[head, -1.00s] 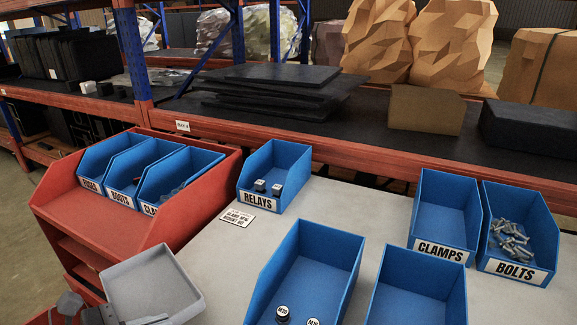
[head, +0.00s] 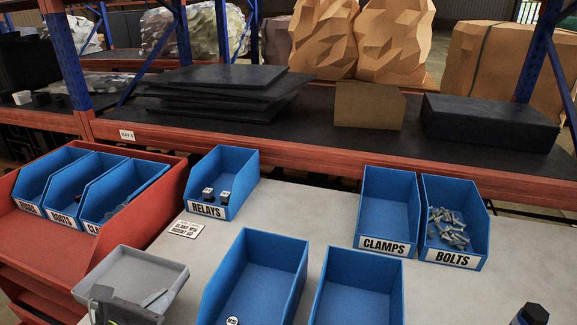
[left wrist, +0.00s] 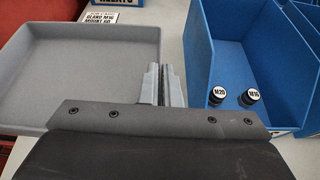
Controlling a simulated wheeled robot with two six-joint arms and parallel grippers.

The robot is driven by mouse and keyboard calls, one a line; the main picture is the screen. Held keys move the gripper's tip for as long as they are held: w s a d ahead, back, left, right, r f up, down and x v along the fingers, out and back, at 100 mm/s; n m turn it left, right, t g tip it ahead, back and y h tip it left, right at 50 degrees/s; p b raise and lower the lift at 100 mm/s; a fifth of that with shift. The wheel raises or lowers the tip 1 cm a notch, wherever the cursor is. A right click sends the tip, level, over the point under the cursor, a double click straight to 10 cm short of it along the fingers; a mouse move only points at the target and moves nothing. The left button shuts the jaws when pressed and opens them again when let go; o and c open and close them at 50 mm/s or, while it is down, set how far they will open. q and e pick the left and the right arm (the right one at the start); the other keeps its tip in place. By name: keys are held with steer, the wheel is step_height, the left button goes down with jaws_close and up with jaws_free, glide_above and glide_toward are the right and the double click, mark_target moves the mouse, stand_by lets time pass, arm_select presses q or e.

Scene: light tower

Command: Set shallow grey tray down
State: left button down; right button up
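The shallow grey tray (head: 148,268) is at the lower left of the head view, over the left edge of the grey worktop (head: 330,208). It looks nearly level. I cannot tell whether its underside touches the worktop. My left gripper (left wrist: 164,85) is shut on the tray's right wall, with its fingers close together there. The tray, empty where visible, also fills the upper left of the left wrist view (left wrist: 75,75). Its near side is hidden by the gripper body. My right gripper is not in view.
Blue bins stand close by: relays (head: 222,182), clamps (head: 388,212), bolts (head: 455,222) and two nearer unlabelled ones. One near bin (left wrist: 250,60) holds black caps. A red stand (head: 40,245) lies left. A small card (head: 186,229) lies beyond the tray.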

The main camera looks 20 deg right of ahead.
arm_select(q)
steer(key=shift+f+b, duration=0.35)
steer(key=shift+f, duration=4.65)
steer(key=shift+f, duration=0.15)
steer(key=c, duration=1.6)
jaws_free()
steer(key=shift+c, duration=0.2)
